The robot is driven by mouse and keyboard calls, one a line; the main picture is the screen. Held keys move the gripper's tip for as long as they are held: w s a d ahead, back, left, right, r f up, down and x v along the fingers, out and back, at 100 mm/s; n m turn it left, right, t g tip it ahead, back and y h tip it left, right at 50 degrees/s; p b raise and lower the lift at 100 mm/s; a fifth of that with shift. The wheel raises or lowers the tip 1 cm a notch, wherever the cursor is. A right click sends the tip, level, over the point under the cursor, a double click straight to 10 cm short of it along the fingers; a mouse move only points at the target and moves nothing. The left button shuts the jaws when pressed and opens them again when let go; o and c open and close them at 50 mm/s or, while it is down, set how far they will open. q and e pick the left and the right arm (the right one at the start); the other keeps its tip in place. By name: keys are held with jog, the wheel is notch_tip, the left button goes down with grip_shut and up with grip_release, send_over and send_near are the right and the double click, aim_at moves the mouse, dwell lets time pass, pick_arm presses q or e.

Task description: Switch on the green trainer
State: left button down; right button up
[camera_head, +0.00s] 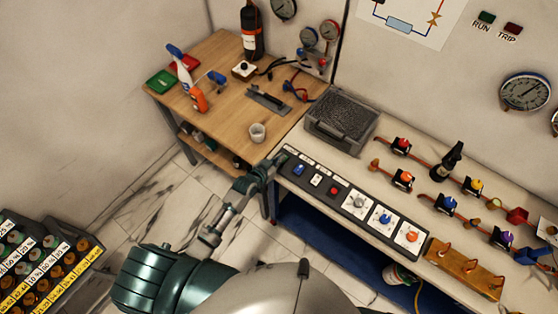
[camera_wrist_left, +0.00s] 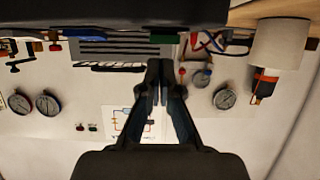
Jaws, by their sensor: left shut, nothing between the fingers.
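A dark control panel (camera_head: 345,210) lies along the near edge of the right bench. My left gripper (camera_head: 276,164) is shut and empty at the panel's left end. It covers the spot beside the blue switch, under the leftmost label, so no green switch shows there. In the left wrist view my shut fingers (camera_wrist_left: 160,68) point toward a dark edge with a green patch (camera_wrist_left: 164,39); I cannot tell what that is. My right gripper is not in view.
A grey case (camera_head: 342,120) stands behind the panel. Valves on red pipes and a brass block (camera_head: 465,268) lie to the right. A wooden table (camera_head: 225,85) with a white cup (camera_head: 257,132) and bottles is behind left. A rack (camera_head: 45,265) stands lower left.

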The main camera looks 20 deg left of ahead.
pick_arm(q)
jog(key=shift+s+a+f, duration=0.15)
jog(key=shift+a+f, duration=0.15)
jog(key=shift+f, duration=0.4)
jog(key=shift+s+d+f, duration=0.1)
jog(key=shift+f, duration=0.2)
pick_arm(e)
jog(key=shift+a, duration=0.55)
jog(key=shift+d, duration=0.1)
pick_arm(q)
jog(key=shift+r, duration=0.2)
jog(key=shift+r+p, duration=0.6)
jog(key=shift+p, duration=0.2)
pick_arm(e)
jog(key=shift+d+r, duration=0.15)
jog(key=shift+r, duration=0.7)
pick_arm(q)
jog(key=shift+r, duration=0.1)
